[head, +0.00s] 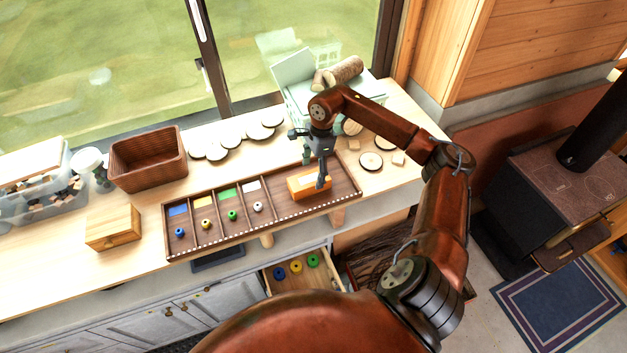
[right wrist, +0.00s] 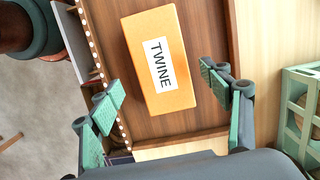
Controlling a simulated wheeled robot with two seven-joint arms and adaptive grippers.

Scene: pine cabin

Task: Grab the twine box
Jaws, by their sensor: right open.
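The twine box (head: 308,186) is an orange box lying in the right-hand, widest compartment of a dark wooden divided tray (head: 236,243). In the right wrist view the twine box (right wrist: 178,90) shows its white label reading TWINE and lies on the tray floor, slightly tilted in the picture. My right gripper (head: 322,183) is above the box in the head view. In the right wrist view the right gripper (right wrist: 162,90) is open, its green-padded fingers spread to either side, with nothing between them held. My left gripper is not in view.
The tray's other compartments hold coloured cards and small spools. A brown basket (head: 148,160) and a small wooden box (head: 113,228) stand to the left. A pale green crate (head: 296,78) with logs is behind the arm. Wood slices (head: 371,161) lie to the right. An open drawer (head: 296,281) is below.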

